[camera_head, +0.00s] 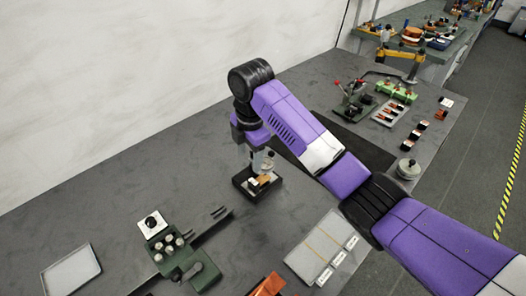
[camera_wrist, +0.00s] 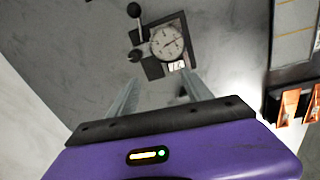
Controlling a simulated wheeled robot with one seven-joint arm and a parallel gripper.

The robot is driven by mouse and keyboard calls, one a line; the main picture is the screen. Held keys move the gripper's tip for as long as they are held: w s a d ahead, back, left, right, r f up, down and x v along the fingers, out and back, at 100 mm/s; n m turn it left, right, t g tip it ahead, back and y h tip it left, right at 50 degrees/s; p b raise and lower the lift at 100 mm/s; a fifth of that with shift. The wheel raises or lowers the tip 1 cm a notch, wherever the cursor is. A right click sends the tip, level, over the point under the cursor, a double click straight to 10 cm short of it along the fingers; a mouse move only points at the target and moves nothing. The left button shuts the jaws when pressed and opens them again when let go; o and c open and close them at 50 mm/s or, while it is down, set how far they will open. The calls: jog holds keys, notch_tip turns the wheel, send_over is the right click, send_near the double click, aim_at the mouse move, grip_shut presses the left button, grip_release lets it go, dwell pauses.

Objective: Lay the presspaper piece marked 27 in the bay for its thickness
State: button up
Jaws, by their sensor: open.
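My gripper (camera_head: 256,152) points down over a small dial gauge (camera_head: 268,163) on a dark base. In the wrist view its two fingers (camera_wrist: 160,88) are apart with nothing between them, and the gauge dial (camera_wrist: 168,43) is beyond them. A small tan-orange piece with a pale part (camera_head: 262,181) lies at the gauge's foot; I cannot read any number on it. In the wrist view a white marked label (camera_wrist: 177,66) shows just below the dial. A flat light tray (camera_head: 312,246) with bays split by thin strips and white labels lies at front right; its label text is unreadable.
A green fixture with pale knobs (camera_head: 168,245) and an empty grey tray (camera_head: 71,271) stand at front left. Orange pieces (camera_head: 268,285) lie at the front edge. A lever press (camera_head: 355,100) and a round lidded weight (camera_head: 408,168) are at right. The table's back left is clear.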

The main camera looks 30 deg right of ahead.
aim_at(255, 180)
jog(key=shift+s+d+n+g, duration=0.2)
jog(key=shift+s+n+g, duration=0.1)
jog(key=shift+s, duration=0.3)
jog(key=shift+s+d+n+g, duration=0.2)
jog(key=shift+s+n, duration=0.1)
jog(key=shift+s, duration=0.3)
jog(key=shift+a+f+p, duration=0.1)
jog(key=shift+f+p, duration=0.45)
jog(key=shift+f, duration=3.4)
grip_shut()
jog(key=c, duration=0.8)
grip_release()
jog(key=shift+c, duration=0.2)
grip_shut()
jog(key=shift+r+p, duration=0.1)
jog(key=shift+p, duration=0.2)
jog(key=shift+s+a+p, duration=0.25)
jog(key=shift+a+p, duration=0.2)
jog(key=shift+a, duration=0.4)
jog(key=shift+s+a+p, duration=0.3)
jog(key=shift+a+p, duration=0.1)
jog(key=shift+a, duration=0.45)
jog(key=shift+s+a+p, duration=0.25)
jog(key=shift+a+p, duration=0.2)
jog(key=shift+a, duration=0.4)
